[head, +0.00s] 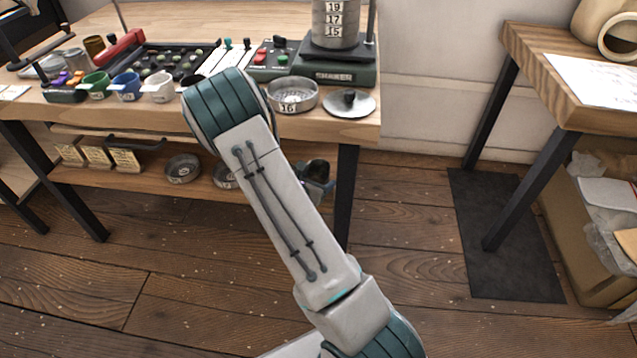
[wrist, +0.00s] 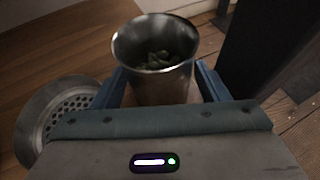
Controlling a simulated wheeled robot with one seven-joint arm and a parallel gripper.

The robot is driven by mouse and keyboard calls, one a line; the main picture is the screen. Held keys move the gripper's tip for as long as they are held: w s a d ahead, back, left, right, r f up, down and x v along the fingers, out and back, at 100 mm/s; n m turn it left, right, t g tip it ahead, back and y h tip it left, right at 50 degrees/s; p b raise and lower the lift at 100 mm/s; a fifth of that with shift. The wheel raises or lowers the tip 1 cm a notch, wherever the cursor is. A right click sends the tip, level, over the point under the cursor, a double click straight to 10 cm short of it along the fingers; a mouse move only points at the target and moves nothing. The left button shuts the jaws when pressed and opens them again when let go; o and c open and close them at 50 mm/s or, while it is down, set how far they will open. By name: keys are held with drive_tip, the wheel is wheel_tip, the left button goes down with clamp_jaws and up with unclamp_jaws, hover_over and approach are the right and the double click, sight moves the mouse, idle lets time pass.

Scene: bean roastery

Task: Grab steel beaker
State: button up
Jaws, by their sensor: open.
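The steel beaker (wrist: 155,50) stands upright in the wrist view, with greenish beans in its open top. My gripper (wrist: 163,82) is open, with one blue finger on each side of the beaker. Small gaps seem to show between fingers and wall, but I cannot tell whether either finger touches. The beaker's lower part is hidden by my gripper body. In the head view my arm covers most of this spot, at the right end of the bench's lower shelf.
A round perforated sieve (wrist: 68,108) lies just left of my gripper. A dark leg (wrist: 262,45) stands close on the right. In the head view, the bench top (head: 345,128) holds a shaker, cups and a sieve pan (head: 292,95). Floor is clear toward the dark mat (head: 505,235).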

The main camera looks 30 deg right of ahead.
drive_tip(key=shift+w+d+f, duration=0.2)
drive_tip(key=shift+w+d, duration=0.1)
drive_tip(key=shift+d, duration=0.2)
drive_tip(key=c, duration=0.9)
drive_tip(key=shift+r, duration=0.1)
